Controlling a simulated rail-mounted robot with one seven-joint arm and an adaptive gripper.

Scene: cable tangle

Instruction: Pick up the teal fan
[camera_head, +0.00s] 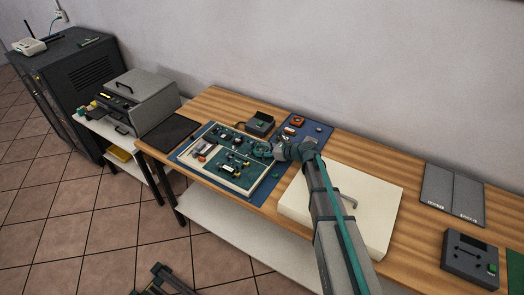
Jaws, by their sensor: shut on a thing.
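My arm reaches over the wooden workbench (344,151) from the lower right. My gripper (272,151) is at the right edge of the framed circuit board (223,177). It is shut on a small, round, dark teal thing (261,149), which looks like the teal fan. The fan is small here and partly covered by the gripper. I cannot tell whether it touches the board or is just above it.
The board lies on a blue mat (266,191) with several small parts. A dark device (260,123) stands behind it, and a blue tray (318,129) is to the right. A cream panel with a handle (377,205) lies under my arm. Bare wood lies farther right.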

